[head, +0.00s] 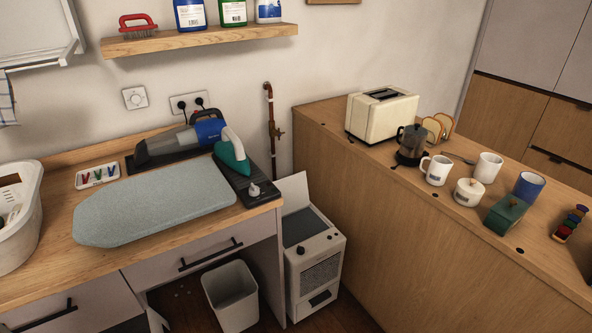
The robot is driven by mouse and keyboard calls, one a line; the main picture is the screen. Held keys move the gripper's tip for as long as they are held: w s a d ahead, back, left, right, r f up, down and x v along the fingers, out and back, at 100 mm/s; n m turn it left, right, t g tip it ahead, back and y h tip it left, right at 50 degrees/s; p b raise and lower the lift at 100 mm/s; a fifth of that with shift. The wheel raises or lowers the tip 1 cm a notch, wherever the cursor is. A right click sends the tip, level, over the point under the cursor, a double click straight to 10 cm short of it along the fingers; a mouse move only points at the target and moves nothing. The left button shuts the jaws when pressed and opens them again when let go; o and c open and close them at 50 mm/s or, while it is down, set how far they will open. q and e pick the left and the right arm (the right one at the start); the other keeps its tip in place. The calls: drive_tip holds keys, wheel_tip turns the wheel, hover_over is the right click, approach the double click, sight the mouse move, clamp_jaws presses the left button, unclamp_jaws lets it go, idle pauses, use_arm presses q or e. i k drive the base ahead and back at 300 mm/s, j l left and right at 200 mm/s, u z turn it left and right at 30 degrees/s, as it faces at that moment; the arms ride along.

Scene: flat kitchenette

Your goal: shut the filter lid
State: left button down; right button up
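A white box-shaped appliance (333,245) stands on the floor in the gap between the desk and the wooden counter. Its lid (293,192) is hinged up at the back and stands open, nearly upright. The dark top opening (305,226) shows below the lid. A dark knob and a grille are on the front. The lid's left part is partly hidden by the desk. Neither of my grippers is in view.
The desk holds an ironing pad (155,207), a handheld vacuum (178,143) and an iron (232,155). A bin (231,295) stands left of the appliance.

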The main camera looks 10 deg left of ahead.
sight(294, 187)
drive_tip(key=i+l+z, duration=0.1)
drive_tip(key=i+l, duration=0.65)
drive_tip(key=i, duration=0.1)
